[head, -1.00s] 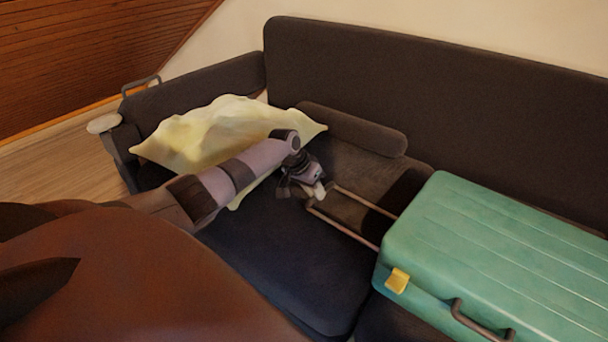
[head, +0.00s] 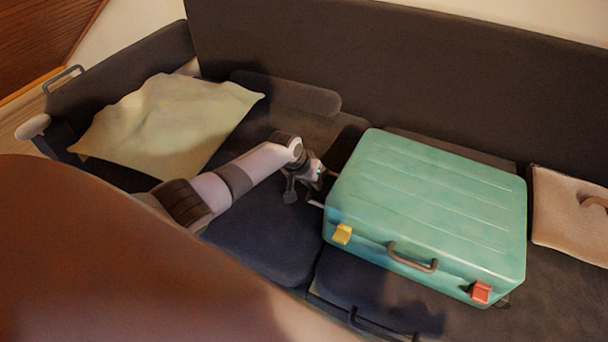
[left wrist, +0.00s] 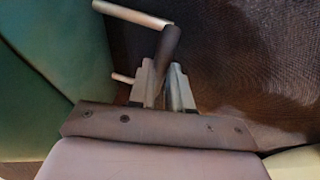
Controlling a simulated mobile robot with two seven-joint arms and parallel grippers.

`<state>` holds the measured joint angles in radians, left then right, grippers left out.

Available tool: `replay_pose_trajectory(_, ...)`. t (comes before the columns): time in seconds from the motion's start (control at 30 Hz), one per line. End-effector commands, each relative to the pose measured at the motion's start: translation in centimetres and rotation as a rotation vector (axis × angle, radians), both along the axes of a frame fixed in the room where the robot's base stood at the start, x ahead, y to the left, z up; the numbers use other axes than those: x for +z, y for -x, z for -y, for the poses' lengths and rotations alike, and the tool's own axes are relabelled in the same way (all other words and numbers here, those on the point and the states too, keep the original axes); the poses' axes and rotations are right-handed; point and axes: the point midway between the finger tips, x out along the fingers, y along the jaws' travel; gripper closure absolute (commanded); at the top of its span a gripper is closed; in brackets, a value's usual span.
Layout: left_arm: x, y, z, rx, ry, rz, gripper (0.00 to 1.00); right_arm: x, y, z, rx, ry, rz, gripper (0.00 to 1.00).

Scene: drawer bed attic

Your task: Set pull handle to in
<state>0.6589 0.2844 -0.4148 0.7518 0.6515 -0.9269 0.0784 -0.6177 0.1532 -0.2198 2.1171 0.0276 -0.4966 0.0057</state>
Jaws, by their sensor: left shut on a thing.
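A teal suitcase (head: 430,190) lies flat on the dark sofa. Its pull handle (head: 317,203) sticks out of its left side, with short lengths of two pale rods showing. My left gripper (head: 308,178) is at the handle's outer end, just left of the suitcase. In the left wrist view, my left gripper (left wrist: 162,84) is shut on the dark grip bar of the pull handle (left wrist: 168,46), and the rods run left toward the suitcase's green side (left wrist: 35,70). The gripper hides part of the grip. My right gripper is not in view.
A crumpled pale yellow cloth (head: 165,125) lies on the sofa (head: 255,240) to the left. A dark bolster (head: 285,93) is behind the gripper. A beige woven bag (head: 570,215) is right of the suitcase.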

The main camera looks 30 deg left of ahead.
Motion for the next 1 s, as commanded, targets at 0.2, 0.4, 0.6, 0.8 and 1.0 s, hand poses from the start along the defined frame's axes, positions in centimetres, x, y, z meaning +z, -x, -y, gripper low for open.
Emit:
replay_pose_trajectory(0.2, 0.0, 0.0, 0.1, 0.000, 0.000, -0.001, 1.00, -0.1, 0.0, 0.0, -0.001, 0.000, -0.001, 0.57)
replay_pose_trajectory(0.4, 0.0, 0.0, 0.1, 0.000, 0.000, -0.001, 0.56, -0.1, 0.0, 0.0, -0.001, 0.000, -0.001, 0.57)
replay_pose_trajectory(0.6, 0.0, 0.0, 0.1, 0.000, 0.000, -0.001, 0.56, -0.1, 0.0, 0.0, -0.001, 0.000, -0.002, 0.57)
replay_pose_trajectory(0.8, 0.5, 0.2, 0.0, 0.000, 0.000, -0.001, 0.56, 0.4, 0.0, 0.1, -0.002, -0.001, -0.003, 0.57)
replay_pose_trajectory(1.0, 2.9, 1.1, -0.4, -0.001, -0.002, 0.000, 0.56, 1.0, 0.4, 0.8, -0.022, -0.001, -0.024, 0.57)
